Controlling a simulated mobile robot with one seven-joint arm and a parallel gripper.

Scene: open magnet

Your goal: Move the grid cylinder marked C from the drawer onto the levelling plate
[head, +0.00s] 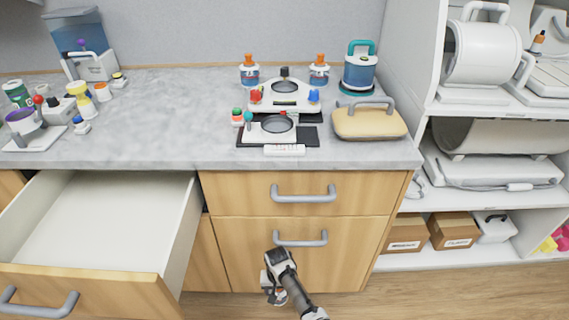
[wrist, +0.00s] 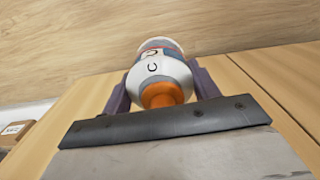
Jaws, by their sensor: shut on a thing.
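The grid cylinder marked C (wrist: 158,68) is white with red and blue bands and an orange end. It lies between the two fingers of my gripper (wrist: 160,92), which is shut on it. In the head view my gripper (head: 273,284) is low in front of the closed wooden drawers, and the cylinder is mostly hidden there. The open drawer (head: 105,225) at the left looks empty inside. On the counter stand two white stands with dark round discs, a front one (head: 270,130) and a rear one (head: 285,97) with red and blue knobs. I cannot tell which is the levelling plate.
Two blue bottles with orange tops (head: 249,72) (head: 319,72) flank the rear stand. A blue canister (head: 360,70) and a tan case (head: 370,122) stand to the right. The counter's left-middle (head: 170,115) is clear. The open drawer juts out left of my gripper.

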